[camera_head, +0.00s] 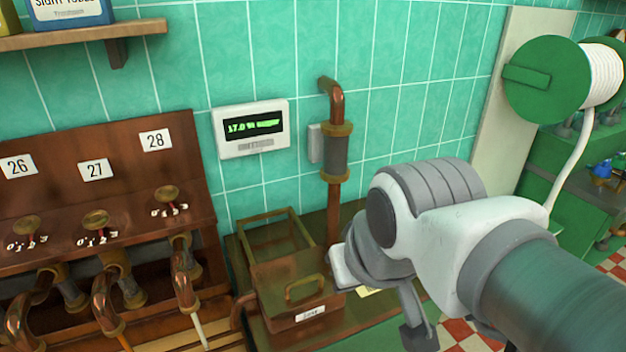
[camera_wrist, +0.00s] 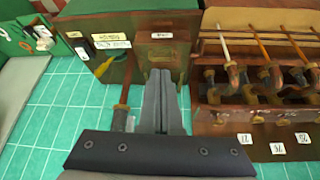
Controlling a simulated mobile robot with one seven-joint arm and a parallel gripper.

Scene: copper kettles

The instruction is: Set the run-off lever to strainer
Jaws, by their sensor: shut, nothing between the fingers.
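My gripper (camera_wrist: 160,74) is shut and empty in the wrist view, its fingers together over the copper box and its pipe. A small yellow lever-like piece (camera_wrist: 104,66) shows to the left of the fingers, beside a yellow label (camera_wrist: 111,37) and a white label (camera_wrist: 112,45); the label text is too blurred to read. I cannot tell for certain that this piece is the run-off lever, or which label it points to. The fingers look apart from it. In the head view my wrist hides this area, and only a pale yellow scrap of label (camera_head: 370,291) shows.
A copper box (camera_head: 290,283) with a handle and an open brass frame (camera_head: 275,238) stands left of my wrist. A copper pipe (camera_head: 334,213) rises close behind. A rack of taps (camera_head: 95,220) is at left; a hose reel (camera_head: 550,80) is at right. A wall display (camera_head: 251,128) hangs above.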

